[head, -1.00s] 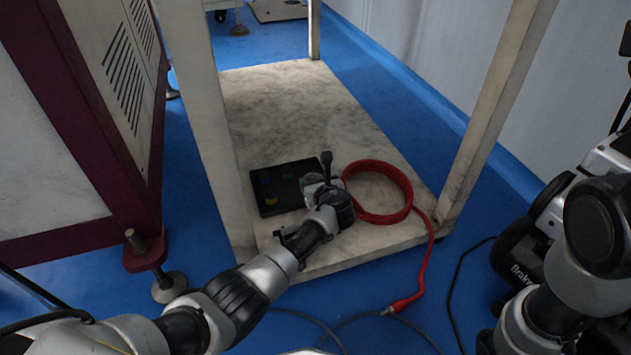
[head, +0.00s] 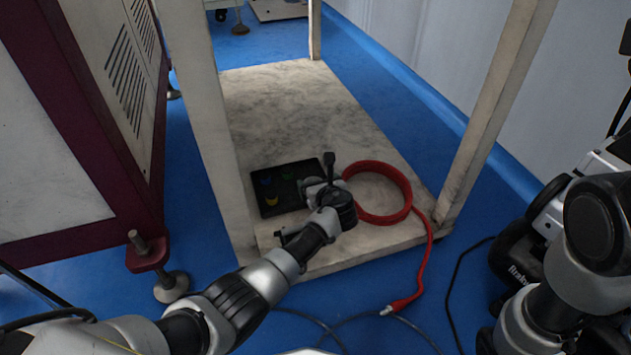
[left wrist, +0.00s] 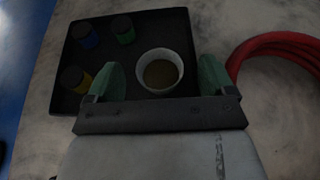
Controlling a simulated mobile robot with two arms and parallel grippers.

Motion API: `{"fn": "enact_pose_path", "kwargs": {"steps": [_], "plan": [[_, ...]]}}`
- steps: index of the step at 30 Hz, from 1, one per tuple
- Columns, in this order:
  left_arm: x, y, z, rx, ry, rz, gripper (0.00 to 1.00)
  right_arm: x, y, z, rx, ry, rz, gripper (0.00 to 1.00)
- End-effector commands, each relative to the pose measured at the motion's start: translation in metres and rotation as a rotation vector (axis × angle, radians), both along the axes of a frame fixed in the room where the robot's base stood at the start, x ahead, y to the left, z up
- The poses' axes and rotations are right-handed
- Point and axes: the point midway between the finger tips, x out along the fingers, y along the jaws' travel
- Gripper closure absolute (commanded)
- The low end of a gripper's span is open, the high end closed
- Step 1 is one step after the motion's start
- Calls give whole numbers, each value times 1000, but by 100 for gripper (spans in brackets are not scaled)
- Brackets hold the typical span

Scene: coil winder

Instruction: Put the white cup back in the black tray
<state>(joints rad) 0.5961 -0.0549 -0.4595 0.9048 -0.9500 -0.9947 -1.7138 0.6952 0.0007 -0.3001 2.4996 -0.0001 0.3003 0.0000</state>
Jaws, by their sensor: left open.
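The white cup (left wrist: 160,71) stands upright in the right part of the black tray (left wrist: 150,22) in the left wrist view. My left gripper (left wrist: 160,80) is open, with a green finger on each side of the cup's near part. I cannot tell whether the fingers touch it. In the head view my left gripper (head: 308,186) is over the right end of the tray (head: 268,208). I cannot make out the cup clearly there. My right gripper is out of the picture.
Blue (left wrist: 84,34), green (left wrist: 122,29) and yellow (left wrist: 77,79) capped containers stand in the tray. A red hose coil (head: 408,192) lies right of it on the pale shelf (head: 285,110). Shelf posts (head: 200,120) rise at the left and right (head: 490,110). The shelf's back is clear.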

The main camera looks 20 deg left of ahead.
Motion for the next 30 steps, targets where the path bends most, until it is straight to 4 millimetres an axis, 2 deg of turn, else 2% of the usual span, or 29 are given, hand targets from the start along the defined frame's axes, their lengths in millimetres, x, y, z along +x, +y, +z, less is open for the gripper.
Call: {"fn": "enact_pose_path", "kwargs": {"steps": [1,3,16,18,22,30], "plan": [[-7,-5,12,0,5,-2,15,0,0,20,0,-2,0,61],[-14,-9,16,1,4,-1,15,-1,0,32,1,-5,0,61],[-63,-42,39,0,5,0,15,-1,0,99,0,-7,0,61],[-70,-46,41,2,4,1,15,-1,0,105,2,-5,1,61],[-78,-52,43,1,4,0,15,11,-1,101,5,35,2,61],[-83,-55,42,1,2,1,15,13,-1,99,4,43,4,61]]}}
